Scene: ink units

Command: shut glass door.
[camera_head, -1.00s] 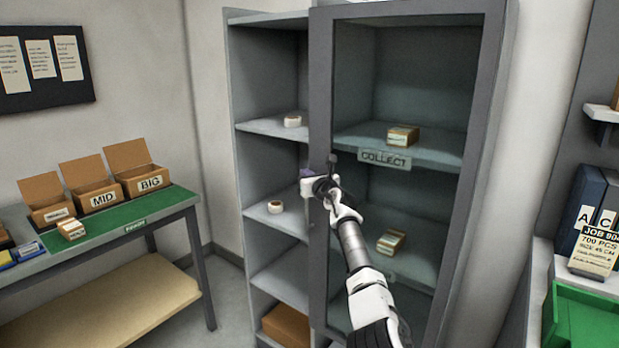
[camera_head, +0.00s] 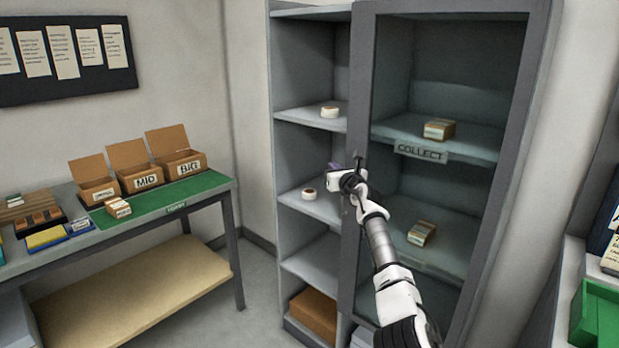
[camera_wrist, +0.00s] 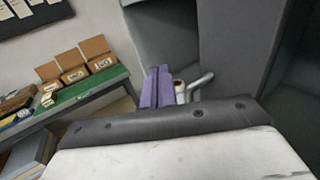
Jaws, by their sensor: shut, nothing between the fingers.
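The glass door (camera_head: 361,90) has a dark grey frame and covers the right part of the tall grey cabinet. The cabinet's left part stands uncovered. My gripper (camera_head: 335,170) is at the door's left upright at mid height, its tip reaching a little left of it. In the wrist view its purple fingers (camera_wrist: 156,88) are together and empty. A grey bar, seemingly the door handle (camera_wrist: 201,80), is just right of the fingers; whether they touch I cannot tell. My arm hides part of the door's lower glass.
Tape rolls lie on the open left shelves (camera_head: 318,204), and a brown box (camera_head: 313,313) is at the bottom. Small cartons stand behind the glass by a COLLECT sign (camera_head: 420,152). A green-topped table (camera_head: 170,208) with boxes stands left; a green bin (camera_head: 597,315) is right.

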